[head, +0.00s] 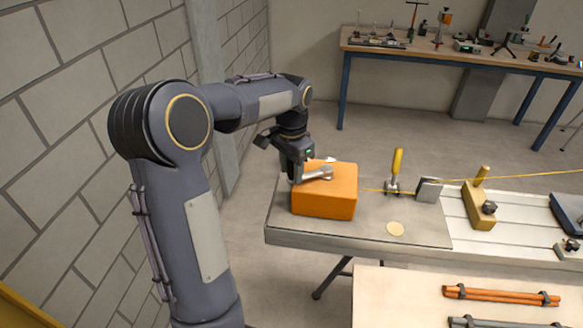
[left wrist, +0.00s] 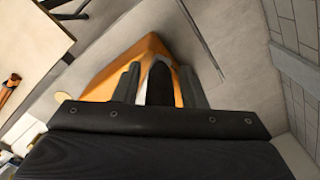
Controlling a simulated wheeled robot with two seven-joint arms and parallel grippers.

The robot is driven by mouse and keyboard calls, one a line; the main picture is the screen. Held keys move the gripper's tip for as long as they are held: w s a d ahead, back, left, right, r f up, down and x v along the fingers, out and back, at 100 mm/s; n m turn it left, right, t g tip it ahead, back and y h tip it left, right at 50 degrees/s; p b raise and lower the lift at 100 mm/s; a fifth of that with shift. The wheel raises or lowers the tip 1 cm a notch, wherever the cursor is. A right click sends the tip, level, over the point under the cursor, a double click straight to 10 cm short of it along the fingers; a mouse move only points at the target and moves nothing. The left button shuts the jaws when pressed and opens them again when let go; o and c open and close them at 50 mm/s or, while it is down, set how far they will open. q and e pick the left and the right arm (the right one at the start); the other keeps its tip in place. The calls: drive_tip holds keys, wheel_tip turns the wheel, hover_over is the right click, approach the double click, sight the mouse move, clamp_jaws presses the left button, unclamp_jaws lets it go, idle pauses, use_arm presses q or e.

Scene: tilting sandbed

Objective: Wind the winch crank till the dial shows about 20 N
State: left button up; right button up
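The orange winch box (head: 325,197) stands at the left end of the grey-topped bench and also shows in the left wrist view (left wrist: 147,48). Its silver crank arm (head: 316,174) lies across the upper part of the box. My left gripper (head: 297,176) is at the crank's left end, pointing down. In the left wrist view its fingers (left wrist: 160,82) stand apart on either side of a dark upright piece, likely the crank handle (left wrist: 160,86), with thin orange slivers beside it. No readable dial shows. My right gripper is out of view.
A yellow line (head: 460,180) runs right from the winch, past a yellow-handled tool (head: 396,168) and a grey plate (head: 428,190). A yellow block (head: 479,206) stands on the white bed. A pale table (head: 400,300) is in front. A block wall (head: 60,120) is left.

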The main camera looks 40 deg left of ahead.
use_arm(q)
clamp_jaws()
drive_tip(key=shift+r, duration=0.1)
drive_tip(key=shift+w+a+r+m+p, duration=0.1)
drive_tip(key=shift+w+a+m+p, duration=0.05)
drive_tip(key=shift+a+m+p, duration=0.2)
drive_tip(key=w+a+m+p, duration=0.2)
drive_tip(key=w+m+p, duration=0.1)
drive_tip(key=shift+a, duration=0.3)
drive_tip(key=shift+o, duration=1)
unclamp_jaws()
